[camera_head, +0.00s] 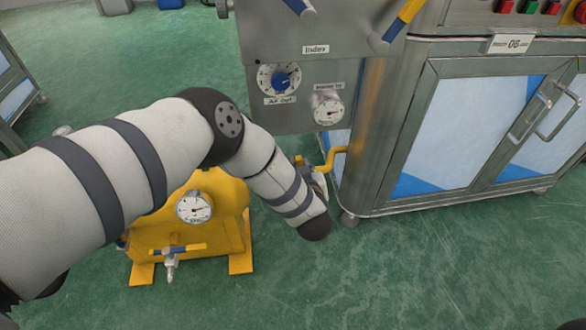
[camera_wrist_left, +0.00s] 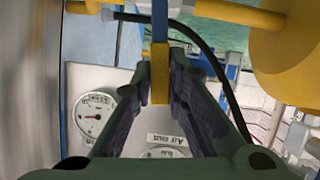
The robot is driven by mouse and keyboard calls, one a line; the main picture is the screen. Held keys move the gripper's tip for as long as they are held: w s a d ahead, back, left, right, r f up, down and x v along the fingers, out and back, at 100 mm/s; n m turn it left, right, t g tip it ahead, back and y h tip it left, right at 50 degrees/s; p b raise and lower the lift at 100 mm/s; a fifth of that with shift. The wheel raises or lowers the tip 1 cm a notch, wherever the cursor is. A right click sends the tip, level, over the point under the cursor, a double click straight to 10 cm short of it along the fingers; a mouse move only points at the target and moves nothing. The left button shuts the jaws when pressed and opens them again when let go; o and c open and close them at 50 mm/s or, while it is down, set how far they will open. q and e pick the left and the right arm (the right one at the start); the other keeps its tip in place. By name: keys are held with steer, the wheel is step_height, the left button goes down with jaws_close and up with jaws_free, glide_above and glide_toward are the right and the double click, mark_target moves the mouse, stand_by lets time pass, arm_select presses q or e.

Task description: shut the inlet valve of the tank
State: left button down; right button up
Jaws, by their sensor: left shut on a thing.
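The yellow tank (camera_head: 222,215) stands on the floor left of the steel machine, with a round gauge (camera_head: 194,207) on its front. In the left wrist view the tank's yellow body (camera_wrist_left: 285,55) is at the upper right. My left gripper (camera_wrist_left: 163,65) is shut on a valve handle with a blue bar (camera_wrist_left: 160,25) and a yellow part (camera_wrist_left: 160,88). In the head view my left forearm hides that handle and most of the gripper. A yellow pipe (camera_head: 336,156) shows just beyond the forearm. My right gripper is not in view.
A panel with dials (camera_head: 279,79) and a pressure gauge (camera_head: 328,109) hangs above my forearm. A black hose (camera_wrist_left: 222,75) curves right of my fingers. The green floor at front right is clear.

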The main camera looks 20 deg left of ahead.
arm_select(q)
steer(key=shift+w+d+m, duration=0.3)
steer(key=shift+d+m, duration=0.3)
steer(key=shift+d, duration=0.1)
steer(key=shift+b, duration=0.3)
steer(key=c, duration=1.6)
jaws_free()
steer(key=shift+w, duration=0.1)
steer(key=v, duration=1.2)
steer(key=shift+w+d, duration=0.1)
steer(key=shift+d, duration=0.15)
